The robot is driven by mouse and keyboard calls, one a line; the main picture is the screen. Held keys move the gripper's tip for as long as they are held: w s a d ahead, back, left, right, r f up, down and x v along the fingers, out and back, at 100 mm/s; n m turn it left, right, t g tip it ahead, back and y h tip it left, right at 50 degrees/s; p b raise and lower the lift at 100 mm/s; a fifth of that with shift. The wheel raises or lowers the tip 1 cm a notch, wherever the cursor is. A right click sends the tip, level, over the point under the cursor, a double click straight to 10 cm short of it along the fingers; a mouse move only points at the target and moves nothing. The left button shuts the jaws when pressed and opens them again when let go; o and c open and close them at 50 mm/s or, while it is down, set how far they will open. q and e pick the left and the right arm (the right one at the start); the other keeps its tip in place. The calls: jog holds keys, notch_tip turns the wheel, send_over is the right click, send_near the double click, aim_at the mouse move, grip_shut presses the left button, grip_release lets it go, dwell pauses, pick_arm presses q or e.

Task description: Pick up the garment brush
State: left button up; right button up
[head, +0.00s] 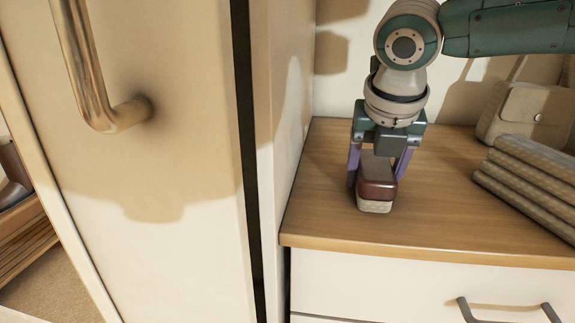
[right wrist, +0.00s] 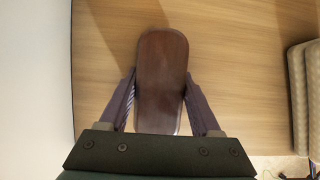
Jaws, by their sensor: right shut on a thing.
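The garment brush (head: 377,188) has a dark reddish-brown back and a pale bristle side facing down. It is on or just above the wooden dresser top; I cannot tell whether it touches. My right gripper (head: 378,180) reaches down over it with a finger on each side, shut on it. In the right wrist view the brush (right wrist: 161,75) lies lengthwise between the two fingers of my right gripper (right wrist: 160,100), which press near its lower half. My left gripper is not in view.
The dresser top (head: 310,215) is clear around the brush. Folded cloths (head: 530,180) and a beige bag (head: 525,112) lie to the right. A tall cabinet door (head: 150,190) with a metal handle (head: 95,85) stands close on the left. A drawer handle (head: 510,309) is below.

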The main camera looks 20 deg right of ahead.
aim_at(375, 163)
notch_tip(375, 163, up, 21)
jog(key=p, duration=0.4)
jog(key=shift+f+p, duration=0.2)
jog(key=shift+p, duration=0.15)
